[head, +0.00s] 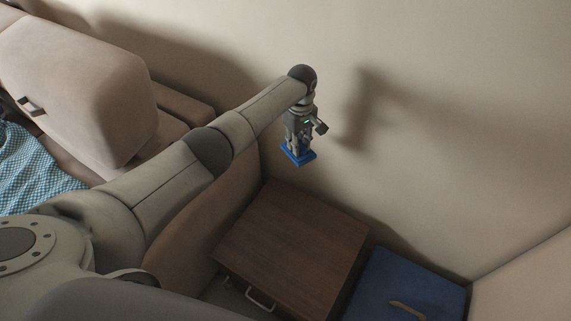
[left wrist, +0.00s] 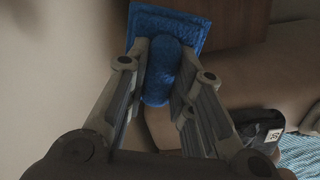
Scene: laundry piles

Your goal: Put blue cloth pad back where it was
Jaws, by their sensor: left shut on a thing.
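The blue cloth pad (head: 299,156) is held in my left gripper (head: 298,148), high above the back of the brown wooden cabinet top in the head view. In the left wrist view the textured blue pad (left wrist: 185,22) sits at the fingertips. My left gripper (left wrist: 162,70) is shut on the rounded blue part of the pad between its two fingers. The gripper points down, and the pad is apart from the surfaces below. My right gripper is not in view.
The wooden cabinet (head: 292,245) with a metal handle has a clear top. A blue box-like surface (head: 405,285) with a tan object (head: 408,309) stands to its right. A brown sofa (head: 80,80) and a checked blue cloth (head: 35,175) are at left. The wall is close behind.

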